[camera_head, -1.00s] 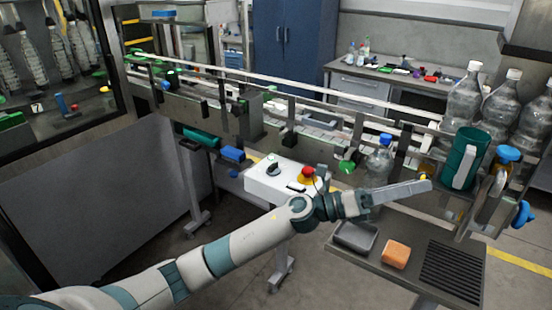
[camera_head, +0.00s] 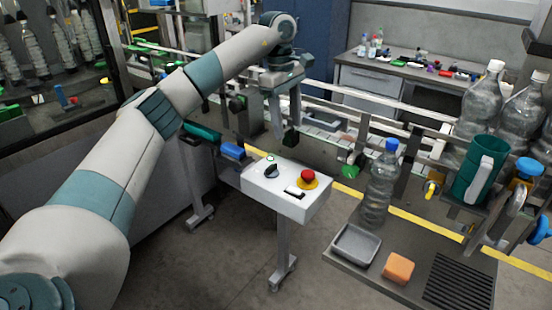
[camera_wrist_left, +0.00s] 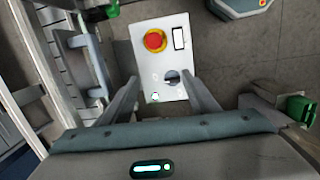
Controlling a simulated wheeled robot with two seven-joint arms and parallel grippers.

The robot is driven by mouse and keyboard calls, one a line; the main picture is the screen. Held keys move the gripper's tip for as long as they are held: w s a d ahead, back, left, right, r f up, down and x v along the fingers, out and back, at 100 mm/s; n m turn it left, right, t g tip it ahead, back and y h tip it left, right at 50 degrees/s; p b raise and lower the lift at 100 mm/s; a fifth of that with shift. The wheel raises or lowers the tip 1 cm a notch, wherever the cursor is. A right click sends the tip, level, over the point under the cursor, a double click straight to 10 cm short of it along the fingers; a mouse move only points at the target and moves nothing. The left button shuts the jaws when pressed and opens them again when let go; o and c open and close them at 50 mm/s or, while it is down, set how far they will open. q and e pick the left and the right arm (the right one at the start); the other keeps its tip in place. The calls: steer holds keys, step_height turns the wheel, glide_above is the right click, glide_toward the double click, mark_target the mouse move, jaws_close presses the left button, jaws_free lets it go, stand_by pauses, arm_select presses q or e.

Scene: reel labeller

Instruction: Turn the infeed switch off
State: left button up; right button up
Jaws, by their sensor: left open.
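The white control box (camera_head: 285,190) stands on a post in front of the conveyor. On its top are a black rotary switch (camera_head: 271,171), a lit green lamp (camera_head: 270,158) and a red mushroom button (camera_head: 307,177) on a yellow ring. My left gripper (camera_head: 284,120) is open and empty, pointing down above and behind the box, apart from the switch. In the left wrist view, the dark switch knob (camera_wrist_left: 171,77) shows between the two fingers (camera_wrist_left: 160,82), nearer the right one. The red button (camera_wrist_left: 155,41) lies farther up the picture. My right gripper is not seen.
The conveyor (camera_head: 320,135) with its rails and brackets runs behind the box. A blue-capped bottle (camera_head: 380,190), a grey tray (camera_head: 356,245) and an orange block (camera_head: 398,268) are on the side table at right. Floor before the box is clear.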

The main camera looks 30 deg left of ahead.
arm_select(q)
step_height(320, 180, up, 3)
steer(key=y, duration=0.1)
glide_above(271, 166)
steer(key=shift+g, duration=0.3)
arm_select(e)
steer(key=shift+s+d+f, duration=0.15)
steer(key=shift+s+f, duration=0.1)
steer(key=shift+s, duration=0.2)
arm_select(q)
steer(key=shift+w+f, duration=0.1)
steer(key=shift+f, duration=0.05)
step_height(271, 166, down, 17)
steer(key=p, duration=0.5)
steer(key=shift+f, duration=0.1)
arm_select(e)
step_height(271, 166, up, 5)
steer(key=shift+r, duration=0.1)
arm_select(q)
steer(key=c, duration=1)
